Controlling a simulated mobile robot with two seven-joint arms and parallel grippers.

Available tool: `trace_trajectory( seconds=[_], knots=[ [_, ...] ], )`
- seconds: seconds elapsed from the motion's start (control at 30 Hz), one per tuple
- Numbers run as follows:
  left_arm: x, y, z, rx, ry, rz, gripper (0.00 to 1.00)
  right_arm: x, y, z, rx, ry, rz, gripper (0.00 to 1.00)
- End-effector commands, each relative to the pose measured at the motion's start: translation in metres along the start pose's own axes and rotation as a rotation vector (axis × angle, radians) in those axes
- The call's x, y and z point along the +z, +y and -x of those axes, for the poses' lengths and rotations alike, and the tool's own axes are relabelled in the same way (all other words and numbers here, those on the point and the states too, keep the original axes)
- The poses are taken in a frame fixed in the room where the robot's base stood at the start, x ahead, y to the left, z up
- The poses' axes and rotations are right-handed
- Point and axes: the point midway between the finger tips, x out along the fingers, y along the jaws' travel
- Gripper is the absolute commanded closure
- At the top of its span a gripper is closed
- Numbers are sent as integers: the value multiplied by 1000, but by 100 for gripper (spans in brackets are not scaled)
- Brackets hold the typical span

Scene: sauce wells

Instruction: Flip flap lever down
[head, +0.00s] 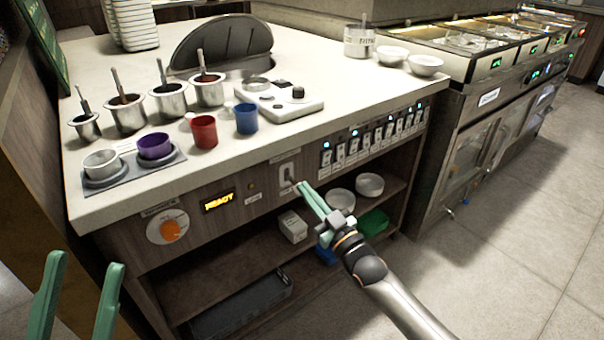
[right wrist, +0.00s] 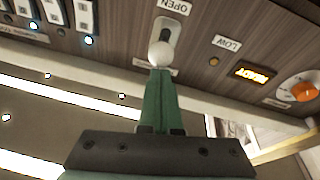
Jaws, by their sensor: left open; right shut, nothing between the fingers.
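The flap lever (head: 287,174) is on a light plate in the counter's wood front panel. In the right wrist view its white ball knob (right wrist: 161,54) sits at the end of its plate away from the OPEN label (right wrist: 176,6). My right gripper (head: 300,186) is shut and empty, with its green fingertips right at the knob. The right wrist view shows the fingertips (right wrist: 159,72) just in front of the knob; I cannot tell whether they touch. My left gripper (head: 84,258) is open and empty at the lower left, away from the panel.
An orange dial (head: 170,230) and a lit READY display (head: 219,201) are left of the lever. A row of switches (head: 375,138) is to its right. Open shelves (head: 220,285) with bowls and boxes are below. Cups and sauce pots stand on the countertop (head: 340,100).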

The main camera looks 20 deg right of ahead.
Motion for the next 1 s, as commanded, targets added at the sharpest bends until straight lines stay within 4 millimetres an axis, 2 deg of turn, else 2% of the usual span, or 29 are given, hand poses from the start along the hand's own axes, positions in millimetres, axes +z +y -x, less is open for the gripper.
trace_trajectory(
  seconds=[0.47, 1.0],
  knots=[
    [10, 6, 9, 0, -6, 25, 50, 19, -3, 5, 0, -5, -1, 100],
    [11, 6, 10, 3, -7, 26, 50, 24, -4, 5, -1, -7, -1, 100]
  ],
)
